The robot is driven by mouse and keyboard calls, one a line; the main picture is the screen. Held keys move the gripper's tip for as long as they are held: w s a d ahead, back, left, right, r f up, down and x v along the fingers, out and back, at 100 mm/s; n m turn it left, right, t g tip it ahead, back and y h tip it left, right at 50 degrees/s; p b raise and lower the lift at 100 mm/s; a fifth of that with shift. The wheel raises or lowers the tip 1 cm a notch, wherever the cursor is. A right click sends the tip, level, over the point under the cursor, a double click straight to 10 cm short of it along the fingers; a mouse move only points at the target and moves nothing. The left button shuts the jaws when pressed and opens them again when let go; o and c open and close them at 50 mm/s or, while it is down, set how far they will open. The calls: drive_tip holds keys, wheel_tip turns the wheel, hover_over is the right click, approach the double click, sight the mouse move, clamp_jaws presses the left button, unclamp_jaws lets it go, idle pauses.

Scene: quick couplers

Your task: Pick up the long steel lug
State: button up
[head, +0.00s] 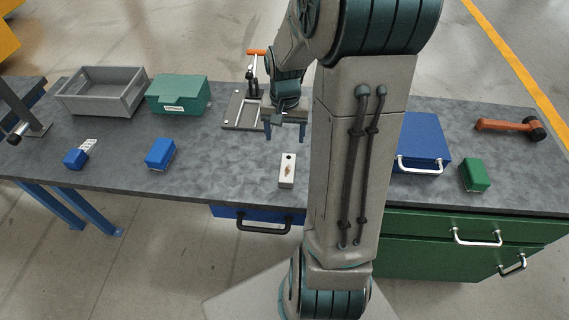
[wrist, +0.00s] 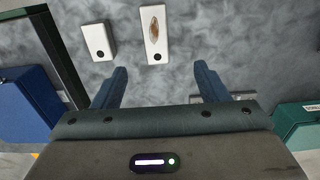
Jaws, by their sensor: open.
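The long steel lug (head: 287,171) is a pale flat bar with a dark hole and a brown stain. It lies on the grey bench near the front edge, and shows at the top of the wrist view (wrist: 154,38). A shorter pale lug (wrist: 98,42) with a hole lies beside it; my arm hides it in the head view. My gripper (head: 285,131) is open and empty, behind the long lug in the head view. In the wrist view its fingers (wrist: 160,70) are spread, with the lug's holed end just beyond, roughly between them.
A grey bin (head: 103,91), green box (head: 178,94) and blue blocks (head: 160,153) are left.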

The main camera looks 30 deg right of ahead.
hover_over(287, 167)
drive_tip(key=f, duration=0.8)
drive_tip(key=shift+w+a, duration=0.2)
drive_tip(key=shift+a, duration=0.05)
drive_tip(key=shift+s+d+f+p, duration=0.15)
drive_tip(key=shift+f+p, duration=0.1)
drive_tip(key=shift+f, duration=1.1)
drive_tip(key=shift+s+d+f+p, duration=0.1)
drive_tip(key=shift+d+f+p, duration=0.1)
drive_tip(key=shift+f, duration=1.1)
drive_tip(key=shift+w, duration=0.1)
drive_tip(key=c, duration=1.4)
